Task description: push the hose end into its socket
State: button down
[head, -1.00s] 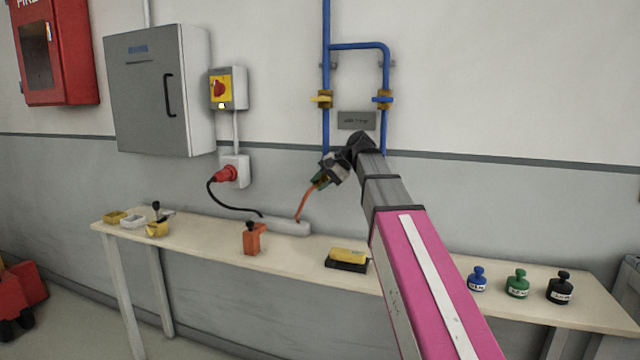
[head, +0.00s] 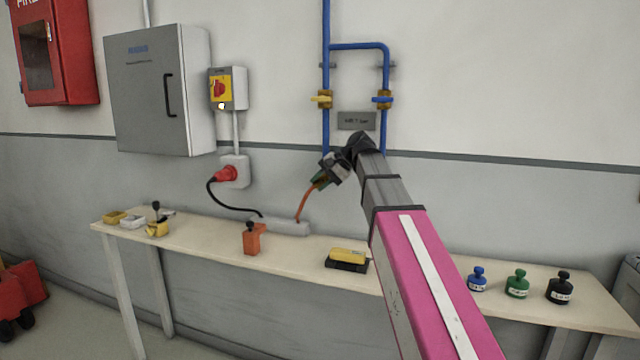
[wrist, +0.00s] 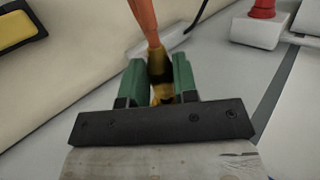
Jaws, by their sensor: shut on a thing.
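My gripper (head: 320,181) is held above the bench, in front of the wall, below the blue pipes. In the wrist view its green fingers (wrist: 159,82) are shut on the hose end, whose brass-coloured fitting (wrist: 162,94) shows between them. The orange hose (head: 305,202) runs from the fingers down to a grey block (head: 286,227) on the bench; it also shows in the wrist view (wrist: 145,20). I cannot make out the socket in either view; my arm covers part of the wall below the pipes.
The bench (head: 205,243) carries an orange holder (head: 252,243), a yellow block on a black base (head: 347,258), and several weights at right, including a green one (head: 517,285). A red plug (head: 226,174) sits in a wall outlet. Blue pipes (head: 326,125) run down the wall.

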jog(key=shift+w+d, duration=0.15)
jog(key=shift+w, duration=0.3)
jog(key=c, duration=0.8)
grip_release()
jog(key=shift+r, duration=0.1)
